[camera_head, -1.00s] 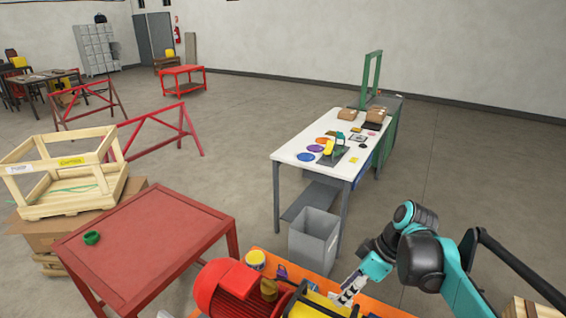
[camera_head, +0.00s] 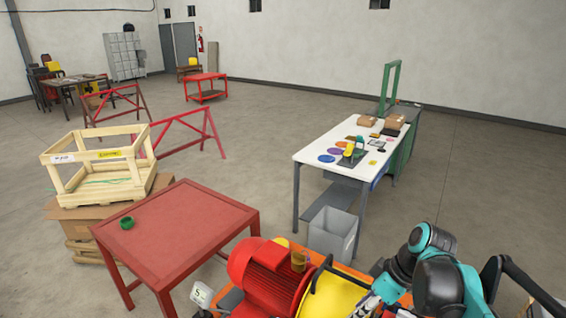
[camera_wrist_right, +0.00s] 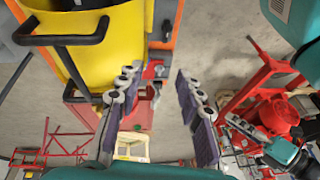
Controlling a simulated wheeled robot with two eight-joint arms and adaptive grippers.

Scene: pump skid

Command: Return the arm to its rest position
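My right arm (camera_head: 440,285) comes in at the lower right of the head view, bent, with its forearm pointing down and left. My right gripper (camera_head: 368,304) is low beside the yellow part of the pump skid and partly cut off by the frame edge. In the right wrist view my right gripper (camera_wrist_right: 157,105) has its two fingers spread apart with nothing between them. The red motor (camera_head: 268,276) and yellow guard (camera_head: 335,296) of the skid are just left of it.
A red table (camera_head: 178,228) with a green ring (camera_head: 127,222) stands left of the skid. A wooden crate (camera_head: 100,165) is beyond it. A grey bin (camera_head: 333,232) stands by a white workbench (camera_head: 318,158). A black bar (camera_wrist_right: 60,40) crosses near the gripper in the wrist view.

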